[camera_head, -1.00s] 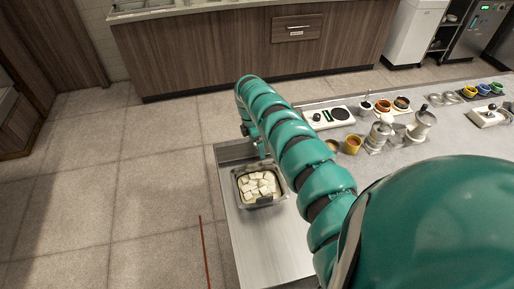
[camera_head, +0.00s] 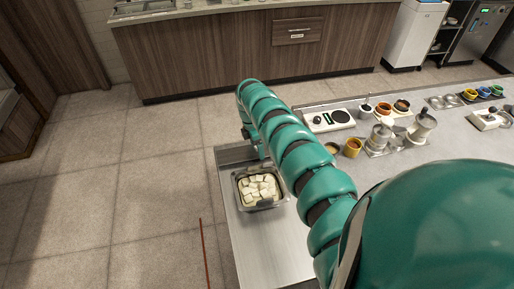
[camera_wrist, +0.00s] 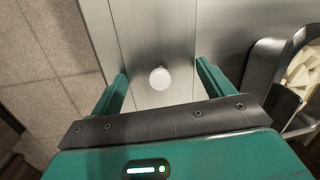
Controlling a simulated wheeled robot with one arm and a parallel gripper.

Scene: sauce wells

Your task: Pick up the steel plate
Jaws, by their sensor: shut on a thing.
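My gripper (camera_wrist: 162,75) has its two teal fingers apart, one on each side of a steel surface, and it is shut on the steel plate (camera_wrist: 150,45). The plate shows as a brushed grey strip between the fingers in the wrist view. A round white spot lies on it between the fingertips; I cannot tell if it is a knob or a reflection. In the head view my arm hides most of the gripper and the plate, at the far left end of the counter.
A steel pan (camera_head: 280,201) of white cubes stands close beside my gripper; it also shows at the right of the wrist view (camera_wrist: 268,70). The steel counter (camera_head: 262,245) is bare in front of it.

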